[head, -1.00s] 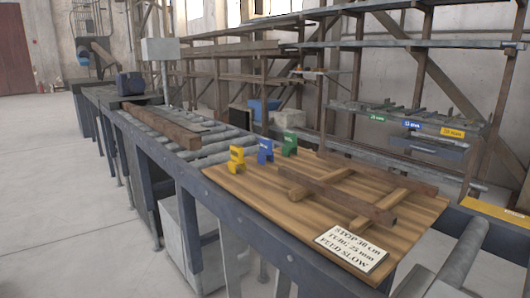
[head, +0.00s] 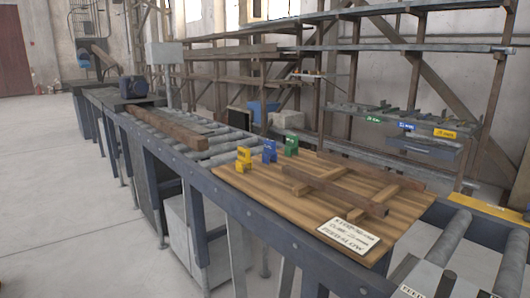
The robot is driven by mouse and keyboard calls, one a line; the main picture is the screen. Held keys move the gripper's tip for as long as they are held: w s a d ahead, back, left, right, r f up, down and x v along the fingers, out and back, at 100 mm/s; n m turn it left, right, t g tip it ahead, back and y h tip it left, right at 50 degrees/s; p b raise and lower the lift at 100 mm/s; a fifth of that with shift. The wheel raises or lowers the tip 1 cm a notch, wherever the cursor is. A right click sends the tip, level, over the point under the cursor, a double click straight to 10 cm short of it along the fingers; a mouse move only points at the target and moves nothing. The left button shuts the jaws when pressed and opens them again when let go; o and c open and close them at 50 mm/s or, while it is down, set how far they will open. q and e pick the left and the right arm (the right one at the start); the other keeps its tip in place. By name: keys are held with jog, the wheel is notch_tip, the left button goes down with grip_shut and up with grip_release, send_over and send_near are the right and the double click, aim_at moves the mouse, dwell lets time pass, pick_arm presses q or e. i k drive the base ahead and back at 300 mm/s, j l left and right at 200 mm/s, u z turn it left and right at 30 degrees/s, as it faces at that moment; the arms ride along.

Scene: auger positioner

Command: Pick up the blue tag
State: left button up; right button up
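The blue tag (head: 269,151) stands upright on the wooden board (head: 240,181), near its far left edge. A yellow tag (head: 243,159) stands to its left and a green tag (head: 291,146) to its right, with small gaps between them. Neither of my grippers shows in the head view, and nothing holds the blue tag.
A wooden frame (head: 345,196) and a white text card (head: 347,240) lie on the board. A long beam (head: 168,128) rests on the roller conveyor (head: 228,142) behind. Shelf racks with blue, green and yellow labels stand at the right. The floor at left is clear.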

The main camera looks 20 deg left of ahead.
aim_at(270, 153)
jog(key=j+z, duration=0.15)
jog(key=z, duration=0.25)
jog(key=k+j+z, duration=0.1)
jog(key=z, duration=0.3)
jog(key=j+z, duration=0.25)
jog(key=j, duration=0.3)
jog(key=k+j+z, duration=0.2)
jog(key=j, duration=0.3)
jog(key=j+z, duration=0.1)
jog(key=j, duration=0.45)
jog(key=k+j+z, duration=0.1)
jog(key=j, duration=0.45)
